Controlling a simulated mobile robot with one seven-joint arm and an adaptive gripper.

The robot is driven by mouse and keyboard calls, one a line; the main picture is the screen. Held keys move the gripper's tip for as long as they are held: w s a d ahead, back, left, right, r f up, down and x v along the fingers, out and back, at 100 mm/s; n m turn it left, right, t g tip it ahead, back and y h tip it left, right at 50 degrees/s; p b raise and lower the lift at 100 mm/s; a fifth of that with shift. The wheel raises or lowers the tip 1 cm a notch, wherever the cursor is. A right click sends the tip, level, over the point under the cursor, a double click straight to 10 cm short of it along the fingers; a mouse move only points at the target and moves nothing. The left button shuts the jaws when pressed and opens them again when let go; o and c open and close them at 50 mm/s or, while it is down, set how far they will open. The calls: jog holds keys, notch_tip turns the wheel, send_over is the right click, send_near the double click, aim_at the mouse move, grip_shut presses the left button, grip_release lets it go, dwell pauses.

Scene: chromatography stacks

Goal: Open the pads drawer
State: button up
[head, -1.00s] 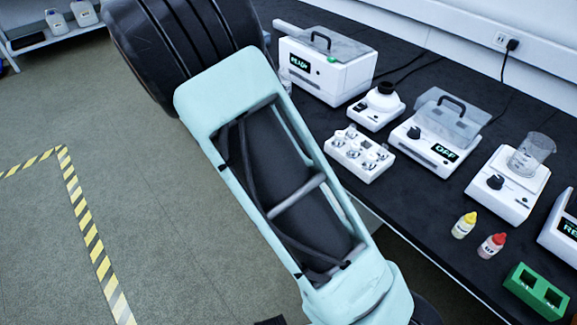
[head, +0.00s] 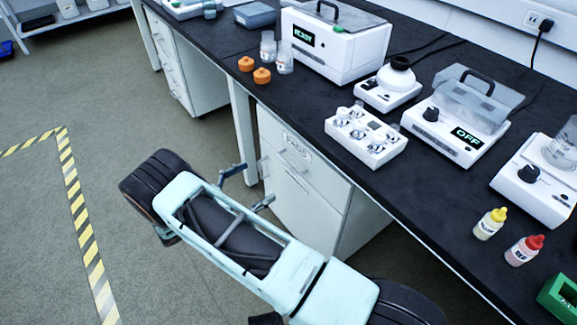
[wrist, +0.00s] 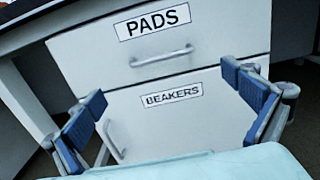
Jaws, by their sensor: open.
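The pads drawer (wrist: 220,32) is the upper drawer of a white cabinet under the bench, with a "PADS" label and a horizontal bar handle (wrist: 161,57). It looks shut. In the head view the pads drawer (head: 310,168) is below the dark bench top. My gripper (head: 247,188) is open and empty in front of the cabinet. In the wrist view my gripper (wrist: 170,108) has its blue fingers wide apart, below the pads handle and not touching it.
The black bench top (head: 290,110) overhangs the cabinet. It carries orange caps (head: 262,76), a white "READY" machine (head: 335,50), a vial tray (head: 365,137) and dropper bottles (head: 490,223). A bench leg (head: 240,125) stands left of the cabinet. The floor (head: 100,130) at left is open.

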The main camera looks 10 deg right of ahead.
aim_at(287, 164)
jog(key=b+x, duration=0.1)
jog(key=x, duration=0.9)
jog(key=shift+d+r, duration=0.1)
jog(key=shift+d, duration=0.15)
